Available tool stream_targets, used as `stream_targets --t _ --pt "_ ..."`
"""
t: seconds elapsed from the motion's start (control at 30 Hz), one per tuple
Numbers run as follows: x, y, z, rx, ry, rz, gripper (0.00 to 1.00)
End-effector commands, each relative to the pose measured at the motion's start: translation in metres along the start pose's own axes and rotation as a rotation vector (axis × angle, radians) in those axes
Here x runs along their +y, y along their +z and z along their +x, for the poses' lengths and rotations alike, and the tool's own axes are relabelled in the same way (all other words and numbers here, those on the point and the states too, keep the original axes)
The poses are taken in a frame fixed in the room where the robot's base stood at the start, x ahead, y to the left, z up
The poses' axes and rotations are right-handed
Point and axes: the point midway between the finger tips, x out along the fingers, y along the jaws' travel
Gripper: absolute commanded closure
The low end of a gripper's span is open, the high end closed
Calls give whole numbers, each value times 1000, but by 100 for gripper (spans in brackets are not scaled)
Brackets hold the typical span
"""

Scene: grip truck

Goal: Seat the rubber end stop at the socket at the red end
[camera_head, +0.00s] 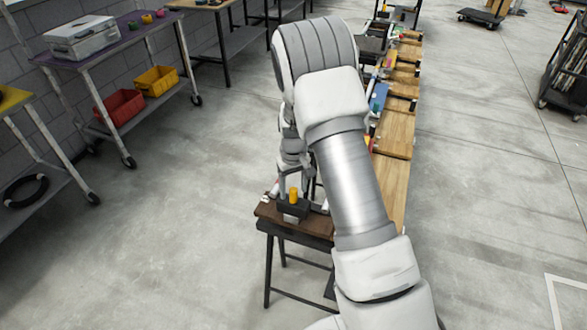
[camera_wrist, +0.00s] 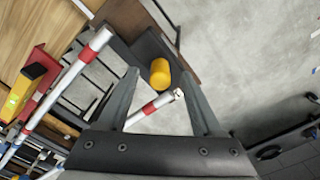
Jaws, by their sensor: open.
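A short yellow cylinder, which looks like the rubber end stop (camera_wrist: 160,73), stands on a dark block (camera_wrist: 150,47). In the head view the yellow piece (camera_head: 294,195) stands upright on the dark block (camera_head: 293,209) at the near end of the bench. My gripper (camera_wrist: 160,70) is open, and the yellow piece shows between its fingertips without clear contact. A white tube with red bands (camera_wrist: 75,78) runs diagonally at left. Another white tube end with a red band (camera_wrist: 152,107) shows between the fingers. I cannot make out the socket.
A red bracket with a yellow tool (camera_wrist: 32,88) lies left in the wrist view. The wooden bench (camera_head: 396,130) runs away behind my arm. A trolley (camera_head: 120,36) with red (camera_head: 119,107) and yellow bins (camera_head: 157,80) stands at left. The floor between is clear.

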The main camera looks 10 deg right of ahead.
Motion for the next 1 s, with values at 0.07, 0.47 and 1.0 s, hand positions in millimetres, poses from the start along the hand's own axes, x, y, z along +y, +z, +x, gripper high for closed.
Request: stream_targets --t 0.07,0.47,1.0 --pt "0 -1 -14 3 1 0 34" --pt "0 -1 -110 5 1 -1 34" --pt "0 0 -166 0 1 0 34"
